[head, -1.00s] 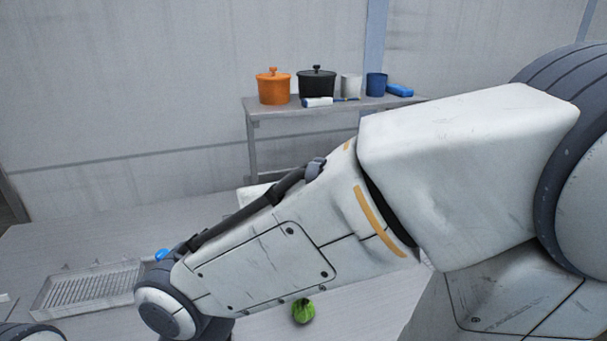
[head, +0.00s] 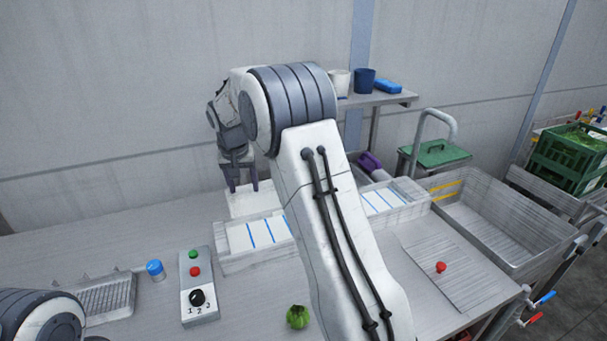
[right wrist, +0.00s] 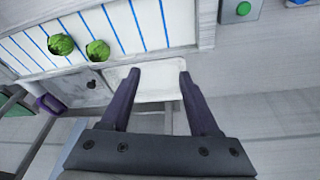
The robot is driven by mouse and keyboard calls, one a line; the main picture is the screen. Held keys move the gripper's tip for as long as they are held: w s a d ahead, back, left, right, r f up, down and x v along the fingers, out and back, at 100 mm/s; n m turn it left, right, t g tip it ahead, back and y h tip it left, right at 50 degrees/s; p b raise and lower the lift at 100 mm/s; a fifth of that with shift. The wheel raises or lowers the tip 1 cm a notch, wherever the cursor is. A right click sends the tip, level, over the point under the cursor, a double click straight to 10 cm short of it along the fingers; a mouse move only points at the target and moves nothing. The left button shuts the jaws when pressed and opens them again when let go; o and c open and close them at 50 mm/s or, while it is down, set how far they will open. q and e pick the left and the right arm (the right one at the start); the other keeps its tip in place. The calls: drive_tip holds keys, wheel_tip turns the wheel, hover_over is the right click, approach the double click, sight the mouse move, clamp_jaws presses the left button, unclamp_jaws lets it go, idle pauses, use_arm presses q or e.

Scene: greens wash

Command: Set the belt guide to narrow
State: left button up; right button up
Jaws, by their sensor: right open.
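My right gripper (head: 243,189) hangs open with its fingers down, above the back edge of a white conveyor belt (head: 240,238) with blue cross lines. In the right wrist view the open fingers (right wrist: 158,80) have nothing between them; a white tray (right wrist: 155,92) lies beyond them. A small black knob (right wrist: 92,85) on a grey plate sits beside the belt, left of the fingers and apart from them. I cannot tell for sure which part is the belt guide. A purple handle-like part (head: 369,162) shows behind the belt. My left gripper is out of view.
A control box (head: 199,310) with a green button, red button and numbered dial stands in front. A green vegetable (head: 297,317) lies on the table. Two green heads (right wrist: 61,44) sit on the belt. My right arm hides the belt's middle.

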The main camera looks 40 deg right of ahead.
drive_tip(key=w+d+f+m+h+p, duration=0.1)
drive_tip(key=w+d+f+m, duration=0.15)
drive_tip(key=d, duration=0.85)
drive_tip(key=w+d+f+m+h+p, duration=0.1)
drive_tip(key=d+m, duration=0.2)
drive_tip(key=d, duration=0.8)
drive_tip(key=p+x, duration=0.1)
drive_tip(key=x, duration=0.4)
drive_tip(key=p+x, duration=0.1)
drive_tip(key=x, duration=0.2)
drive_tip(key=shift+s+d+f+p, duration=0.15)
drive_tip(key=shift+d+f+p, duration=0.05)
drive_tip(key=shift+d+p, duration=0.15)
drive_tip(key=shift+d+f, duration=0.15)
drive_tip(key=shift+f, duration=0.4)
clamp_jaws()
